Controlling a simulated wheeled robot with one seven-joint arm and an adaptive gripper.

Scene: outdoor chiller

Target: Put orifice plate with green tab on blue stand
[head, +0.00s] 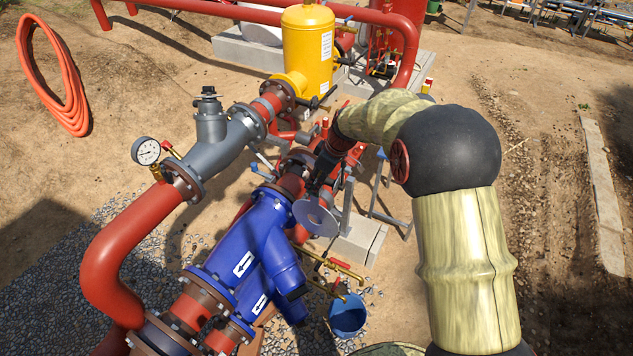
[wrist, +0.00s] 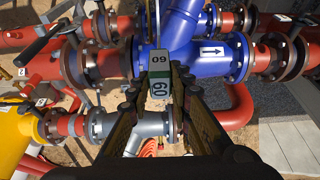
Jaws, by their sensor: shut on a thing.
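My gripper (head: 314,186) is shut on the orifice plate (head: 316,218), a thin grey disc hanging at its fingertips beside the blue pipe bodies in the head view. In the wrist view the plate's tab (wrist: 160,88) shows between the fingers of my gripper (wrist: 160,100). The disc itself is hardly seen there. I cannot pick out the blue stand with certainty; a thin blue-grey frame (head: 381,172) stands right of the gripper, partly behind my arm.
Blue pipe bodies (head: 250,246) with white arrows lie left of the plate. A grey post on a concrete block (head: 357,240) stands close on its right. Brass valves and a blue bucket (head: 347,314) are below. Red pipes and a yellow vessel (head: 307,45) are behind.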

